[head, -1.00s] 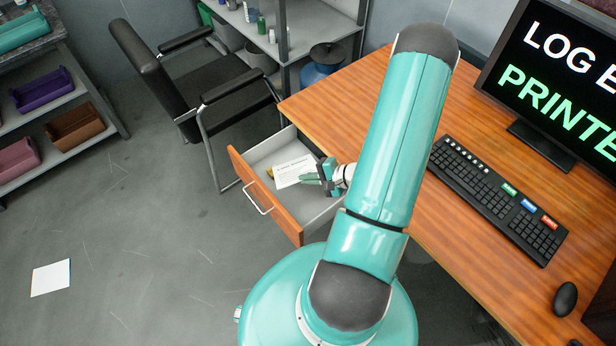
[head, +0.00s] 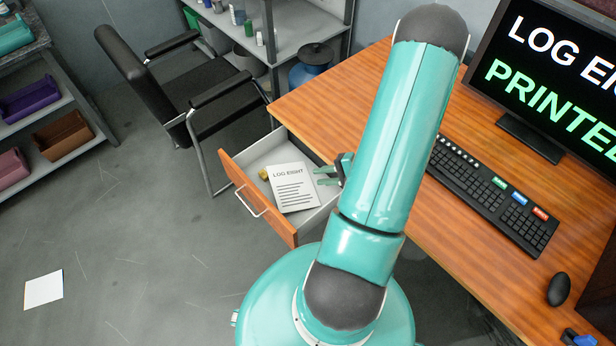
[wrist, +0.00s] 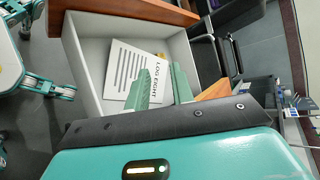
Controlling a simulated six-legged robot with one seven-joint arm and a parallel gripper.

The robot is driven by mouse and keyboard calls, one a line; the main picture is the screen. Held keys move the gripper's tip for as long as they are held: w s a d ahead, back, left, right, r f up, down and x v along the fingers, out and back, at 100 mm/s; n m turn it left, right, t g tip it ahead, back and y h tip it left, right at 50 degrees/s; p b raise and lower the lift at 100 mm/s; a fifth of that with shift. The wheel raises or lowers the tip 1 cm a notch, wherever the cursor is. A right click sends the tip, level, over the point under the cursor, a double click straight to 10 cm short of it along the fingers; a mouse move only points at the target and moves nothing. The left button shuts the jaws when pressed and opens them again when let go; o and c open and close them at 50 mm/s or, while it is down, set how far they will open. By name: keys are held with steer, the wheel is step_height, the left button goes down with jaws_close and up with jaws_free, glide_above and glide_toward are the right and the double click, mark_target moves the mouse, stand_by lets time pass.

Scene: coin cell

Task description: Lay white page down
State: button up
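A white page headed "LOG EIGHT" (head: 291,188) lies in the open drawer (head: 278,222). Its printed side faces up. The page also shows in the wrist view (wrist: 132,72), inside the drawer's grey walls (wrist: 84,68). My gripper (head: 325,176) is at the desk side of the drawer, just right of the page. In the wrist view my gripper (wrist: 161,80) has its two green fingers apart, with nothing between them. One finger overlaps the page's edge in that view; I cannot tell whether it touches.
A small yellow thing (head: 263,174) is in the drawer beside the page. Another white sheet (head: 44,290) lies on the floor at left. A black chair (head: 205,95) stands behind the drawer. The desk (head: 335,105) holds a keyboard (head: 492,195), mouse (head: 559,290) and monitor (head: 550,75).

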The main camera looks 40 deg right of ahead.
steer(key=w+d+r+n+g+h, duration=0.1)
steer(key=w+d+r+n+h, duration=0.25)
steer(key=w+r, duration=0.2)
steer(key=w+d+r+n+h, duration=0.2)
steer(key=w+d+r+h, duration=0.15)
steer(key=r, duration=0.25)
steer(key=w+a+r+n+h, duration=0.2)
steer(key=w+r, duration=0.1)
steer(key=r, duration=0.4)
steer(key=w+a+r+n+h, duration=0.1)
steer(key=w+a+r+h, duration=0.15)
steer(key=r, duration=0.45)
steer(key=s+a+r+n+g, duration=0.1)
steer(key=s+a+r, duration=0.1)
steer(key=a+r, duration=0.35)
steer(key=s+a+r+n+g, duration=0.1)
steer(key=s+a+r+n, duration=0.15)
steer(key=a, duration=0.55)
steer(key=s+a+r+n+g+y, duration=0.1)
steer(key=s+a+n+y, duration=0.1)
steer(key=s+a, duration=0.3)
steer(key=s+a+r+n+y, duration=0.2)
steer(key=s+a, duration=0.3)
steer(key=a, duration=0.5)
steer(key=shift+s+n+g+y, duration=0.15)
steer(key=shift+n+g+y, duration=0.2)
steer(key=shift+y, duration=0.2)
